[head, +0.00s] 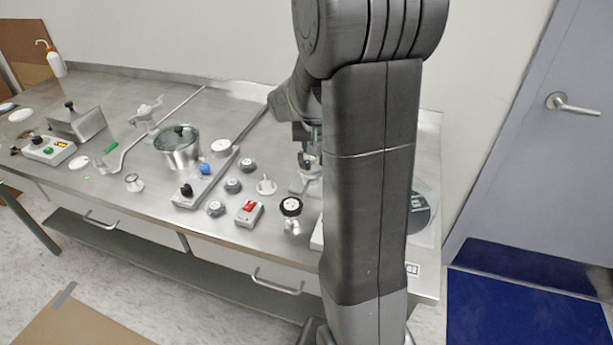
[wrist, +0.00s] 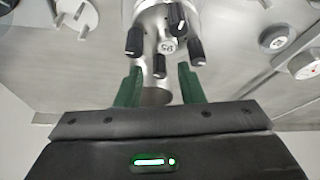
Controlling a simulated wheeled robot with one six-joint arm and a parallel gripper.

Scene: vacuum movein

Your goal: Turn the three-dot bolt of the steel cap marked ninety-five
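The steel cap (wrist: 152,20) shows at the top middle of the wrist view, with a round label reading 95 (wrist: 168,46). Black bolt knobs with pale marks stand around the label: one above (wrist: 177,18), one left (wrist: 134,42), one right (wrist: 197,50) and one below (wrist: 160,66). The marks are too small to count as dots. My gripper (wrist: 158,74) is open, its green fingers apart below the cap, with the lower knob near the gap between them. I see no knob held. In the head view my arm hides most of the cap and gripper.
On the steel bench (head: 120,150), a red-switch box (head: 249,212), a black handwheel valve (head: 291,206) and several grey knobs stand left of my arm. A lidded pot (head: 180,150) is farther left. A white disc fitting (wrist: 77,12) and a grey knob (wrist: 274,39) flank the cap.

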